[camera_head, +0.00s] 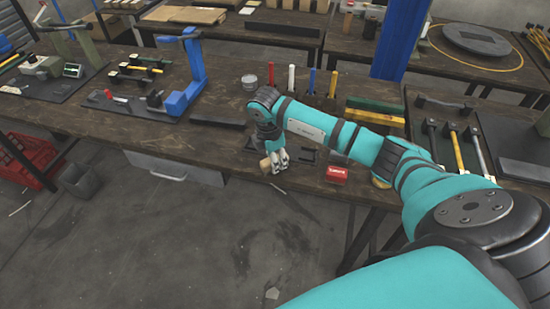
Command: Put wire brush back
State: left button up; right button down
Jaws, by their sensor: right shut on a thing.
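My right gripper (277,163) is near the front edge of the wooden bench (225,150), at the centre of the head view. It is shut on a small tan wooden piece (265,166) that looks like part of the wire brush. The fingers hide most of it, and no bristles can be made out. A dark shallow tray (306,156) lies just right of the gripper, partly covered by my arm. My left gripper is not in view.
A red box (337,174) sits right of the gripper. Behind my arm stand several coloured markers (291,79) and a grey tin (249,82). A blue press (194,70) stands to the left. Hammers (456,148) lie at the right. A red crate (28,158) is on the floor.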

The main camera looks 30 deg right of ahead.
jog(key=shift+f, duration=0.2)
jog(key=shift+f, duration=0.1)
jog(key=c, duration=1)
grip_release()
jog(key=shift+r, duration=0.25)
jog(key=r, duration=0.4)
jog(key=a+r+b, duration=0.1)
jog(key=r, duration=0.2)
jog(key=r+b, duration=0.1)
jog(key=r, duration=0.3)
jog(key=shift+a+r, duration=0.25)
jog(key=shift+r, duration=0.1)
